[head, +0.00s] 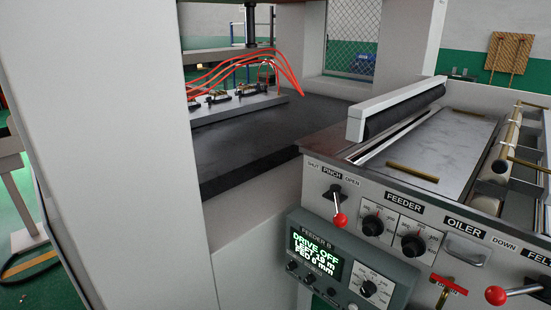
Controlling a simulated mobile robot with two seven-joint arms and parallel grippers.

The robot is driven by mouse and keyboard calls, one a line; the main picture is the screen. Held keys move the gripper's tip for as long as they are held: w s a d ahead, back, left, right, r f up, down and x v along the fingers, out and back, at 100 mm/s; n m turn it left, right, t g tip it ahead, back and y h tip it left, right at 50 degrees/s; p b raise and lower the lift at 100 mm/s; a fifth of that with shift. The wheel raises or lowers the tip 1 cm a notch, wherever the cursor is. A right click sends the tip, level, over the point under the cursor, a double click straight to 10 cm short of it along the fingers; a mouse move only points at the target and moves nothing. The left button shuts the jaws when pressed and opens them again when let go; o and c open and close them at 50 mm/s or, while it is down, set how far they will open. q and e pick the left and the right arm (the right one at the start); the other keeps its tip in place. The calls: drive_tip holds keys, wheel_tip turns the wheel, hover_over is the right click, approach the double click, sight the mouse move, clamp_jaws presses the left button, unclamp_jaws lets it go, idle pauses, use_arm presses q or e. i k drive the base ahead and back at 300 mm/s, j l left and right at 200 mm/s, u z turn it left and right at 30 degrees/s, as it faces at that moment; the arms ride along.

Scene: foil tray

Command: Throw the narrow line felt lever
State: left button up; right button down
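A lever with a red ball knob (496,295) sits at the lower right, below a label beginning "FELT" (537,257) that is cut off by the picture's right edge. A "DOWN" mark (504,245) is left of that label. The lever's shaft runs from the knob to the right, nearly level, and its pivot is at or beyond the edge. I see no marking that says "narrow line". Neither of my grippers is in view.
A pinch lever with a red knob (340,220), black feeder dials (413,245) and a red T-handle (449,285) share the front panel. A display box (340,265) reading "DRIVE OFF" juts out below. A large grey housing (100,130) fills the left.

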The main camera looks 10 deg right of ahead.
sight(495, 295)
drive_tip(key=z, duration=1.75)
